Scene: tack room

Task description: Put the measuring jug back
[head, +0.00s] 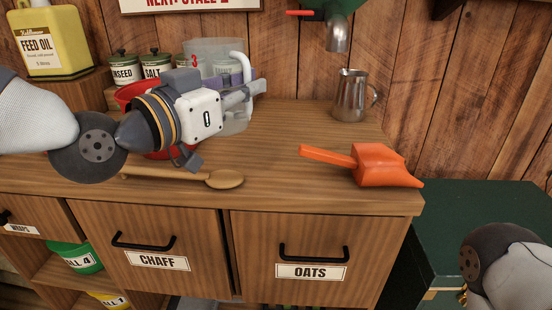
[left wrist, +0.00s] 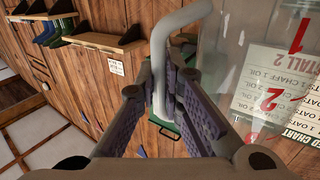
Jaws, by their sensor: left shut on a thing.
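The measuring jug (head: 236,122) is clear and see-through, with a pale handle (head: 241,62), and stands upright at the back left of the counter in the head view. My left gripper (head: 242,95) is shut on the handle. In the left wrist view the pale handle (left wrist: 160,75) runs between both fingers, and the clear jug wall (left wrist: 222,60) is to their right. My left arm hides part of the jug, and I cannot tell whether its base touches the counter. Of my right arm only a link shows; its gripper is out of view.
A steel pitcher (head: 351,97) and an orange scoop (head: 380,166) stand to the right on the wooden counter (head: 290,120). A wooden spoon (head: 222,179) lies at the front. Labelled tins (head: 124,68) and a yellow feed oil can (head: 55,40) are at left. The counter's middle is clear.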

